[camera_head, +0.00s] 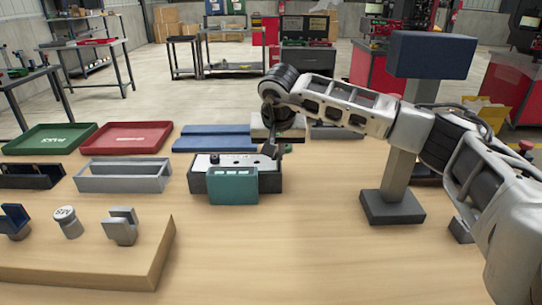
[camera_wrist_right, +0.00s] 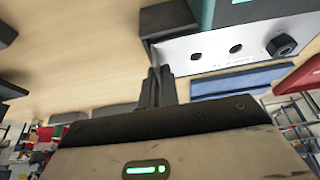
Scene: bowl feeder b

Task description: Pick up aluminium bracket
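The aluminium bracket (camera_head: 120,226), a grey notched metal piece, stands upright on a raised wooden block at the front left in the head view. A blue bracket (camera_head: 14,222) of similar shape and a pale round cap (camera_head: 67,222) stand to its left. My right gripper (camera_head: 272,150) is far from the bracket, at the right end of a black control box (camera_head: 236,170) with a teal front. In the right wrist view my right gripper's fingers (camera_wrist_right: 160,75) are close together, with nothing visible between them. My left gripper is not in view.
Behind the block are a grey open bin (camera_head: 124,188), a black bin (camera_head: 28,182), a red tray (camera_head: 128,150) and a green tray (camera_head: 50,150). A blue flat plate (camera_head: 205,143) lies behind the control box. A grey post (camera_head: 398,180) stands at right. The front centre table is clear.

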